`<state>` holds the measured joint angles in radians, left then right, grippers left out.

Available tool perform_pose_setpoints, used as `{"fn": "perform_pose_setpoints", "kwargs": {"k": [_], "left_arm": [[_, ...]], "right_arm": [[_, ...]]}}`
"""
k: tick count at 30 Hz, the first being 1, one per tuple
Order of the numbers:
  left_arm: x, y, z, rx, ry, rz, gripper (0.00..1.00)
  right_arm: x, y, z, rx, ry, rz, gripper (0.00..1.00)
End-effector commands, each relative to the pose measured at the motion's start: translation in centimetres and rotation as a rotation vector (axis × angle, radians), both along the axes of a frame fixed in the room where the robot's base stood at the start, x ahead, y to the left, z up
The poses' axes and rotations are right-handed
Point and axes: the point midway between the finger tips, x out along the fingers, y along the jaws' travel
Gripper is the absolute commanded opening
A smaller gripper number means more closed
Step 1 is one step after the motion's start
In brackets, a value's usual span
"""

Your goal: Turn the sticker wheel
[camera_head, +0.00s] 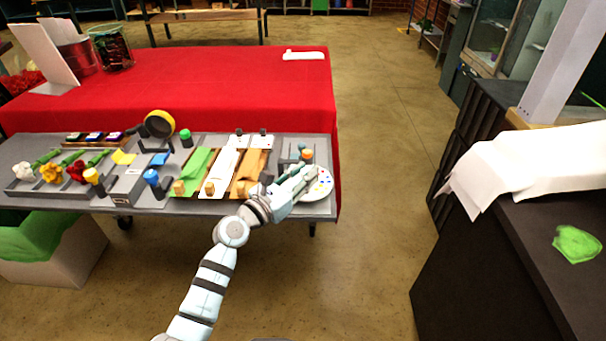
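The sticker wheel (321,190) is a white disc with small coloured dots, lying at the right end of the grey work table. My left gripper (307,172) reaches in from below and lies over the wheel's left part, hiding some of it. Its fingers look close to the disc, but I cannot tell whether they touch it or how far apart they are. A small orange-topped piece (307,155) stands just behind the fingertips. My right gripper is not in view.
The grey table (150,205) carries flowers (52,172), green, white and brown sheets (226,168), and a yellow-black roll (160,123). A red-covered table (220,85) stands behind. A dark counter (540,230) is at right; floor between is clear.

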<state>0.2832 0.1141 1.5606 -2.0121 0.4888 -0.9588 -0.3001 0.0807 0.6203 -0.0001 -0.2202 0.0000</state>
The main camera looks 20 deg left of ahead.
Motion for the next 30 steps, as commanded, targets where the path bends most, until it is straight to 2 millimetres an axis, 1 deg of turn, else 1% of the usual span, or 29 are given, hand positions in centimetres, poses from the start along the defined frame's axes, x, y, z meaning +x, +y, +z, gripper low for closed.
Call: {"fn": "perform_pose_setpoints", "kwargs": {"k": [1, 3, 4, 7, 10, 12, 20, 21, 23, 24, 30], "left_arm": [[0.0, 0.0, 0.0, 0.000, 0.000, 0.000, 0.12], [0.0, 0.0, 0.0, 0.000, 0.000, 0.000, 0.01], [0.0, 0.0, 0.0, 0.000, 0.000, 0.000, 0.00], [0.1, 0.1, -0.2, 0.001, -0.001, -0.015, 0.00], [0.1, 0.3, -0.5, 0.003, -0.002, -0.083, 0.00], [0.1, 0.3, -0.5, 0.001, -0.002, -0.124, 0.00], [0.1, 0.2, 0.0, 0.000, 0.001, -0.142, 0.00], [0.1, 0.2, 0.0, 0.000, 0.001, -0.142, 0.27], [0.1, 0.2, 0.0, 0.000, 0.001, -0.142, 0.37], [0.1, 0.2, 0.0, 0.000, 0.001, -0.142, 0.43], [0.1, 0.2, 0.0, 0.000, 0.000, -0.141, 0.44]], "right_arm": [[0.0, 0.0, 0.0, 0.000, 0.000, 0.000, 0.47], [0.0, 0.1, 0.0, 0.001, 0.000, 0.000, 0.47], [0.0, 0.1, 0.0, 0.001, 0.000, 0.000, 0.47], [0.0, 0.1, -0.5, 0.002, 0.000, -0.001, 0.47], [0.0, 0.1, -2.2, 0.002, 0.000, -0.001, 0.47], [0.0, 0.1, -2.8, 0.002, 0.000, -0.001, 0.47], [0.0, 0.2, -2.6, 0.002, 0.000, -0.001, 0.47], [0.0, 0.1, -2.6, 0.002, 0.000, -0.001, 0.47], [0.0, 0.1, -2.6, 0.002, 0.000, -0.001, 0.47], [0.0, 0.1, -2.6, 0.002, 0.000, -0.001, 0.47], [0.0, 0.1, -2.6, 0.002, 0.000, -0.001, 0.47]]}}
